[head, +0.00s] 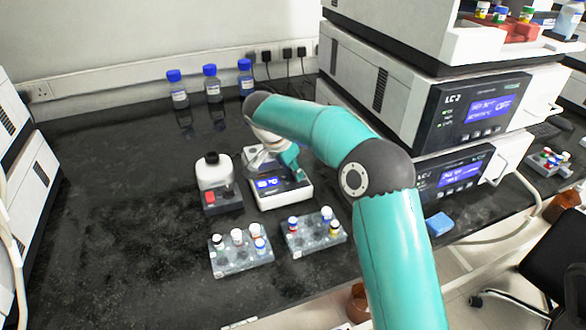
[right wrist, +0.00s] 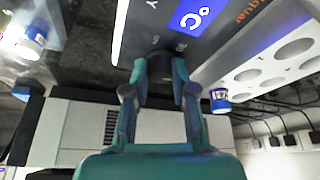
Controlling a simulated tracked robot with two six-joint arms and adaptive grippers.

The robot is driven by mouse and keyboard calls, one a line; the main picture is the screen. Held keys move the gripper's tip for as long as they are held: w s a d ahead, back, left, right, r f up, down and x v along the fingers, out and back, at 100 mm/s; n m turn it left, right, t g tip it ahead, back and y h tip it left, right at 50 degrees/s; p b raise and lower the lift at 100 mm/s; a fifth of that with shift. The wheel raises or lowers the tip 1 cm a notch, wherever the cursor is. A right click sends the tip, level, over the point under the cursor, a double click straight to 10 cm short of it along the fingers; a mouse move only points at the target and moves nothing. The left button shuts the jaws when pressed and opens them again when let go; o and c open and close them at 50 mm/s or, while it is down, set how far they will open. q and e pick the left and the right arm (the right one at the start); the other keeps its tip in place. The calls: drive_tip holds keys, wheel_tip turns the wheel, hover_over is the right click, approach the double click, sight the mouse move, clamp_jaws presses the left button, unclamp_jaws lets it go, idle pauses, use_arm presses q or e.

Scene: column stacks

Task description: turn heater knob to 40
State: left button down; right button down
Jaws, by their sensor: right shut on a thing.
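The heater (head: 300,195) is a white box with a dark front panel and a small blue display (head: 268,183); it stands on the black bench in the middle of the head view. Its digits are too small to read surely. My right gripper (head: 292,160) is over the heater's right side, partly hidden by my own arm. In the right wrist view, the gripper (right wrist: 160,75) has its fingertips on both sides of the dark knob (right wrist: 160,66), shut on it. The display there (right wrist: 195,15) shows °C, with the number cut off. My left gripper is not in view.
Two vial racks, left (head: 240,262) and right (head: 315,242), sit in front. Several blue-capped bottles (head: 211,83) stand behind. Instrument stacks (head: 420,105) rise at the right.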

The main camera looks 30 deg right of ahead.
drive_tip(key=shift+w+r+m, duration=0.1)
drive_tip(key=shift+m, duration=0.6)
drive_tip(key=shift+g, duration=0.3)
drive_tip(key=c, duration=0.9)
unclamp_jaws()
drive_tip(key=shift+c, duration=0.2)
drive_tip(key=shift+a, duration=0.1)
drive_tip(key=v, duration=1.1)
drive_tip(key=shift+r, duration=0.4)
drive_tip(key=shift+a, duration=0.1)
